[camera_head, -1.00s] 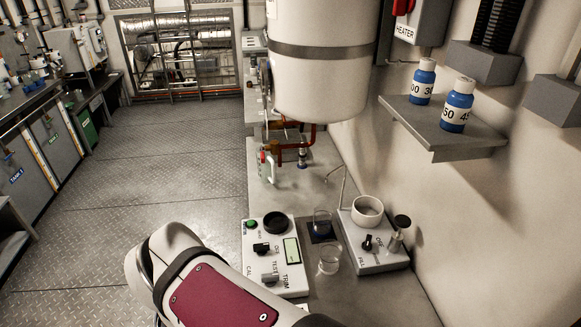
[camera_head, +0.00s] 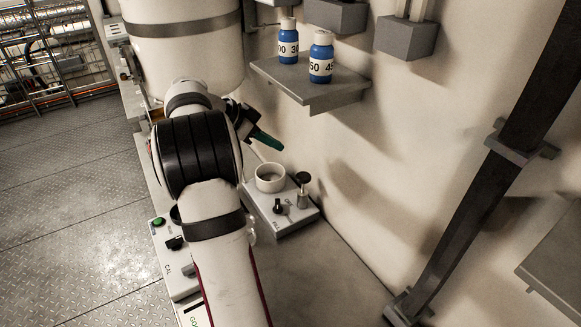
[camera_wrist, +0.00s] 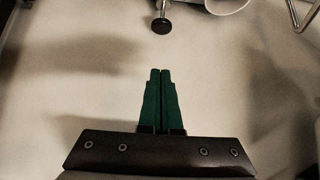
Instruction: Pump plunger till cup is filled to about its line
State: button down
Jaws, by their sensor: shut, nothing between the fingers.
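The plunger (camera_head: 303,188) is a metal post with a black round knob on top, upright at the right of the grey pump unit (camera_head: 295,220). The knob also shows at the top of the wrist view (camera_wrist: 162,25). My gripper (camera_head: 268,141) has green fingers, shut and empty, above and behind the unit, apart from the plunger. In the wrist view its fingertips (camera_wrist: 160,72) point toward the knob with a gap between.
A white bowl (camera_head: 270,185) and a small black switch (camera_head: 278,206) are on the pump unit. A shelf (camera_head: 312,90) with two blue bottles hangs above on the wall. A big white tank stands behind my arm. The counter right of the unit is clear.

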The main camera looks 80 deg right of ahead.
send_over(297, 180)
notch_tip(297, 180, down, 7)
jog(key=shift+d+r, duration=0.1)
notch_tip(297, 180, down, 4)
jog(key=shift+r, duration=0.2)
jog(key=shift+f, duration=0.35)
jog(key=shift+f, duration=1.85)
